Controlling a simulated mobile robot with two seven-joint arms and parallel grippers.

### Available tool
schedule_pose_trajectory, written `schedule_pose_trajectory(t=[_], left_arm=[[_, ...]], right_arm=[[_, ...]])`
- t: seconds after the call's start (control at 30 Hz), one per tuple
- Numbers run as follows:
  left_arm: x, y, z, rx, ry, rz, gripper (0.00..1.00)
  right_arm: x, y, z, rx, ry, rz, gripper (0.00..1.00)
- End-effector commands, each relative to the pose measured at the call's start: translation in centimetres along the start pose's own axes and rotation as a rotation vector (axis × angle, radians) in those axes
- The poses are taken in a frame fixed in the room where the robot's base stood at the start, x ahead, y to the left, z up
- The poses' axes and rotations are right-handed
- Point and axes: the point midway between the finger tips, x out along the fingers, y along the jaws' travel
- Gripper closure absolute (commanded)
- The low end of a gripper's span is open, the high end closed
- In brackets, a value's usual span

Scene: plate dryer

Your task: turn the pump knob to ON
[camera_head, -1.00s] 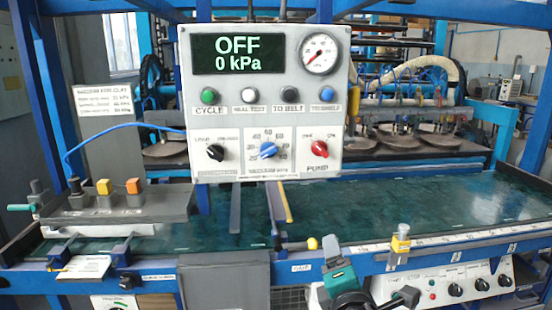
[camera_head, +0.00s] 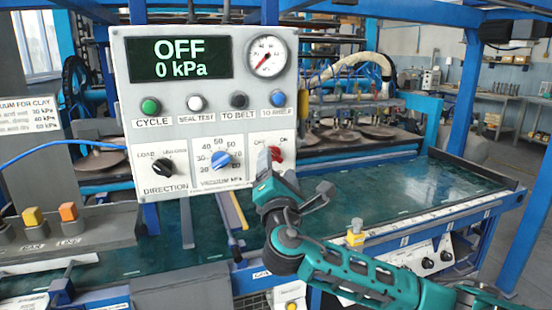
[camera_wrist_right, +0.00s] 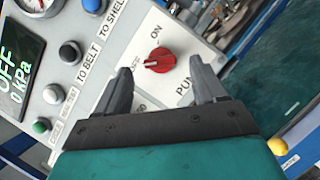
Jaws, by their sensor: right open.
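The red pump knob (camera_head: 276,153) sits at the lower right of the white control panel (camera_head: 215,117), partly behind my right gripper in the head view. In the right wrist view the knob (camera_wrist_right: 160,60) shows whole, and its pale mark points left, away from the ON label. The panel display (camera_head: 179,59) reads OFF and 0 kPa. My right gripper (camera_head: 294,177) is in front of the panel's lower right corner. In the wrist view its two fingers (camera_wrist_right: 162,78) are spread, with the knob between and just beyond the tips; no contact shows. My left gripper is not in view.
The blue vacuum knob (camera_head: 221,160) and black direction knob (camera_head: 162,167) are left of the pump knob. Several push buttons run above them. A pressure gauge (camera_head: 267,56) is at the panel's upper right. The green table (camera_head: 440,185) lies below and behind.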

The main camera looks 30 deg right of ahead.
Motion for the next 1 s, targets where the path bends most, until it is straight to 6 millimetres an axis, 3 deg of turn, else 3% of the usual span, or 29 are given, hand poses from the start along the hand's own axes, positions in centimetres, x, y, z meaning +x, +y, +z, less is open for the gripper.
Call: schedule_pose_trajectory(t=[0.2, 0.57, 1.0], left_arm=[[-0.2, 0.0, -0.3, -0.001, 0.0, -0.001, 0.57], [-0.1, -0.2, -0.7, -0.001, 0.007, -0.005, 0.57], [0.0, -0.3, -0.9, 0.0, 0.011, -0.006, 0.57]], right_arm=[[2.5, 0.0, 0.0, 0.0, 0.001, 0.0, 0.3], [3.0, 0.0, 0.0, 0.001, 0.001, 0.0, 0.3], [3.0, 0.0, -0.1, 0.001, 0.001, 0.0, 0.71]])
